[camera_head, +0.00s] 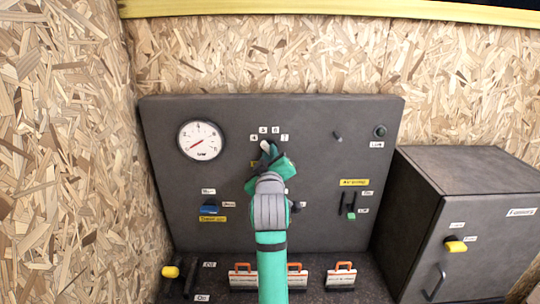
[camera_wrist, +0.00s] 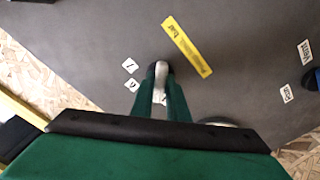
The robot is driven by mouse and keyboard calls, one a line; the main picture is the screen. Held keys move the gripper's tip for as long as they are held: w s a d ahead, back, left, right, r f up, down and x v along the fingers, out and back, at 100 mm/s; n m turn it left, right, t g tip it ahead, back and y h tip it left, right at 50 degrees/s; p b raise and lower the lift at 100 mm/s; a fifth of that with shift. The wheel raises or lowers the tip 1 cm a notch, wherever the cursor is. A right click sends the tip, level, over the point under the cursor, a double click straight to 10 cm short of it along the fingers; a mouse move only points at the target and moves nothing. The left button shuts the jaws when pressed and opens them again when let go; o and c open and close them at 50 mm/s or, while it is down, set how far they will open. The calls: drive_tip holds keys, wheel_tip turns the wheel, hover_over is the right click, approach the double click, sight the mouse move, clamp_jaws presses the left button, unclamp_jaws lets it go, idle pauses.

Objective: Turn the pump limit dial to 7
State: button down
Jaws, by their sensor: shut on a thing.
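The pump limit dial (camera_wrist: 160,78) shows in the wrist view as a dark round knob with a pale grip bar, between my fingers. In the head view only a pale bit of the dial (camera_head: 265,145) shows above my gripper, just below the small number labels 4, 5, 6 and 7 (camera_head: 285,137). My gripper (camera_head: 269,152) covers the rest of it. In the wrist view my gripper (camera_wrist: 162,98) is shut on the dial, with green fingers on either side of the bar. I cannot tell which number the dial points to.
A round gauge (camera_head: 201,141) is left of the dial. A blue switch (camera_head: 209,209) is lower left, and a green-tipped lever (camera_head: 351,208) is right. Orange-handled breakers (camera_head: 341,275) line the bottom. A dark cabinet (camera_head: 470,185) juts out at right.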

drive_tip(key=shift+a+r+m, duration=0.15)
drive_tip(key=shift+a+m, duration=0.05)
drive_tip(key=shift+m, duration=0.7)
drive_tip(key=shift+a+m, duration=0.15)
drive_tip(key=shift+m, duration=0.75)
drive_tip(key=shift+d+m, duration=0.2)
drive_tip(key=shift+m, duration=3.9)
drive_tip(key=shift+d+m, duration=0.15)
drive_tip(key=shift+m, duration=3.95)
drive_tip(key=shift+a, duration=0.2)
drive_tip(key=shift+d, duration=0.1)
